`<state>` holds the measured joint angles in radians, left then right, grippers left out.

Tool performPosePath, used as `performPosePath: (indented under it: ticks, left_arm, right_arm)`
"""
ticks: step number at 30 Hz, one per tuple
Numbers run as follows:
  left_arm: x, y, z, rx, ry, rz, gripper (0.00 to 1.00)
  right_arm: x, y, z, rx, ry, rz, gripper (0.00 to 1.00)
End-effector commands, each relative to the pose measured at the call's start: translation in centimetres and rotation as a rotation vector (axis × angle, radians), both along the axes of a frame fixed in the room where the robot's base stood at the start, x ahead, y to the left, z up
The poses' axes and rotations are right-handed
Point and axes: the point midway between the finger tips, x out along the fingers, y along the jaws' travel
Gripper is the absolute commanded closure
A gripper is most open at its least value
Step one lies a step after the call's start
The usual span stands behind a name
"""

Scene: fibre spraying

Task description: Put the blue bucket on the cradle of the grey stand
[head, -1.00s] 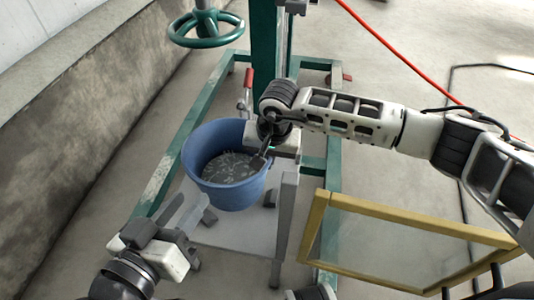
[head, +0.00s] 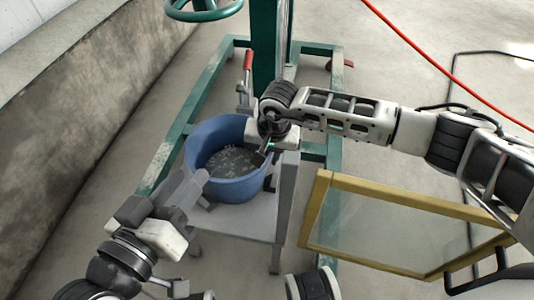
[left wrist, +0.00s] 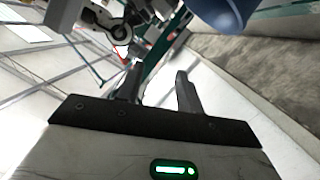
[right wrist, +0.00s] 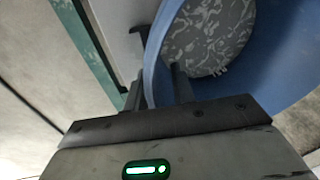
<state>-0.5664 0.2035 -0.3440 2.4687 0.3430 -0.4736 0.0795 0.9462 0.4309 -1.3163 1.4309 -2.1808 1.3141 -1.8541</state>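The blue bucket (head: 238,190) is upright, with grey, fibre-flecked matter inside, above the pale plate of the grey stand (head: 245,221). I cannot tell whether it touches the stand; the cradle is not clearly visible. My right gripper (head: 264,152) is at the bucket's right side. In the right wrist view the bucket's wall (right wrist: 275,70) passes between its fingers (right wrist: 157,82), one inside the bucket. My left gripper (head: 194,184) is at the bucket's left side, fingers apart and empty in the left wrist view (left wrist: 158,82). The bucket's side also shows there (left wrist: 222,12).
A green steel frame (head: 205,85) with a handwheel (head: 204,12) and red-handled lever (head: 247,60) stands behind. A yellow-framed clear panel (head: 400,225) is at the right. A concrete wall (head: 80,110) runs along the left. A red hose (head: 420,50) crosses the floor.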

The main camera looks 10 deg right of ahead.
Motion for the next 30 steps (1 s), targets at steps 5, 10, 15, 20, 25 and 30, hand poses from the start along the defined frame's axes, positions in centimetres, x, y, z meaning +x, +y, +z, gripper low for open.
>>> performPosePath:
  ticks: [5,10,15,20,25,30]
  left_arm:
    - [0.0,0.0,0.3,0.004,-0.003,0.000,0.64]
    - [0.1,0.2,0.6,0.041,-0.007,0.003,0.64]
    - [0.0,0.5,0.1,0.109,0.006,0.006,0.64]
    - [-0.3,0.8,-0.8,0.168,0.028,0.005,0.64]
    - [-0.4,1.1,-1.2,0.204,0.035,0.007,0.64]
    - [-0.6,1.1,-1.7,0.219,0.045,0.007,0.64]
  right_arm:
    - [0.0,0.0,0.2,0.000,0.000,0.000,0.75]
    - [-0.1,-0.2,2.3,-0.001,-0.002,0.000,0.75]
    - [-0.6,-0.5,6.1,0.000,-0.003,0.001,0.75]
    - [-1.1,-0.8,9.3,-0.001,-0.003,0.000,0.75]
    - [-1.4,-1.1,11.4,-0.002,-0.002,0.000,0.75]
    - [-1.6,-1.1,12.2,0.000,0.000,-0.001,0.75]
